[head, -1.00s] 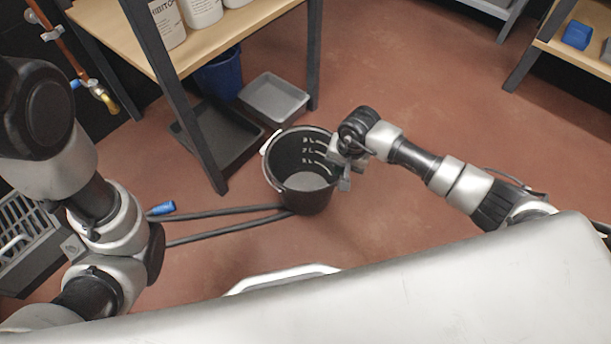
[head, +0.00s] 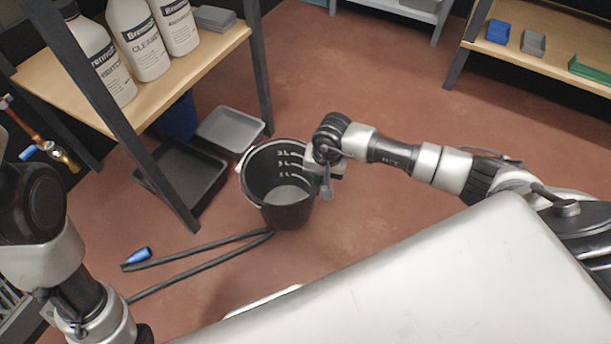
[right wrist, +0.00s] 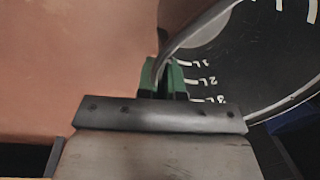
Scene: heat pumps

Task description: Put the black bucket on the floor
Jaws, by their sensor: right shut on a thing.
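The black bucket (head: 290,215) is upright, with white litre marks inside and its open top facing up. It stands out over the red-brown floor in the head view. My right gripper (head: 323,180) is at the bucket's right side. In the right wrist view, the green-padded fingers of my right gripper (right wrist: 166,80) are shut on a grey strip at the bucket's edge. I cannot tell whether this is rim or handle. The bucket (right wrist: 215,62) shows there at the right. Whether its base touches the floor is unclear. My left gripper is out of view.
A shelf with white bottles (head: 140,42) stands at upper left. Under it are a grey tray (head: 229,131), a black tray (head: 185,180) and a blue bin (head: 180,118). A dark hose (head: 200,248) lies left of the bucket. Floor beyond my right arm is clear.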

